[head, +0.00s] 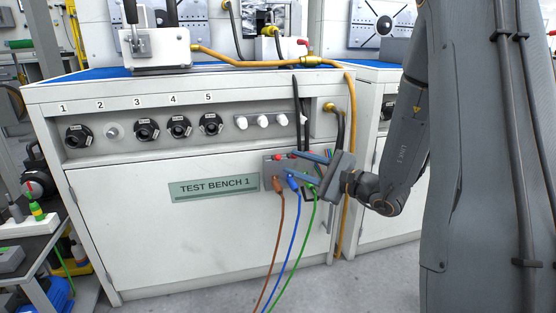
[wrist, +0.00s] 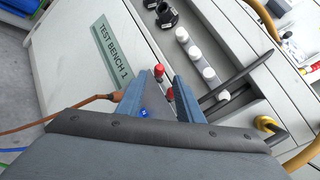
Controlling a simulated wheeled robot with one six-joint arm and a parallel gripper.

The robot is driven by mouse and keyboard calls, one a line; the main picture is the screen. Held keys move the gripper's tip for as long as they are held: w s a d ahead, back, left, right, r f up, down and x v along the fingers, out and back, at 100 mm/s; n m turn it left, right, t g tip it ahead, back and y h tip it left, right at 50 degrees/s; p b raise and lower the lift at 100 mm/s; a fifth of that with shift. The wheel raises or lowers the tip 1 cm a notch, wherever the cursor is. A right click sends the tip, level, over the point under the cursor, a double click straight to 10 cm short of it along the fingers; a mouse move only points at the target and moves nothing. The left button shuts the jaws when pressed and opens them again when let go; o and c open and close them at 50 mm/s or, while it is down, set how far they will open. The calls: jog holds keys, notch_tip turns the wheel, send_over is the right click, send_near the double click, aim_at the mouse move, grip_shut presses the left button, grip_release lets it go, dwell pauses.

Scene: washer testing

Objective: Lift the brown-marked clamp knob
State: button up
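A grey terminal box (head: 270,168) is on the front of the test bench, right of its nameplate. Red clamp knobs stand along its top; one (head: 277,157) is above the brown plug (head: 277,182). My gripper (head: 289,162) is open, with its two blue fingers pointing left at the box. In the wrist view a red knob (wrist: 158,70) shows between the fingertips (wrist: 163,75), with another red knob (wrist: 169,94) nearer and also between the fingers. I cannot tell whether the fingers touch a knob. Brown marking is not clear on either knob. The fingers hide part of the box.
Brown, blue (head: 300,220) and green (head: 311,222) cables hang below the box. Black hoses (head: 297,100) and a yellow hose (head: 347,180) run close by. White knobs (head: 262,121) and black dials (head: 147,130) line the panel above. The floor before the bench is mostly clear.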

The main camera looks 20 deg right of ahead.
aim_at(278, 157)
jog(key=b+x, duration=0.2)
jog(key=x, duration=0.5)
jog(key=shift+s+a, duration=0.1)
jog(key=shift+s, duration=0.05)
jog(key=shift+c, duration=0.4)
grip_shut()
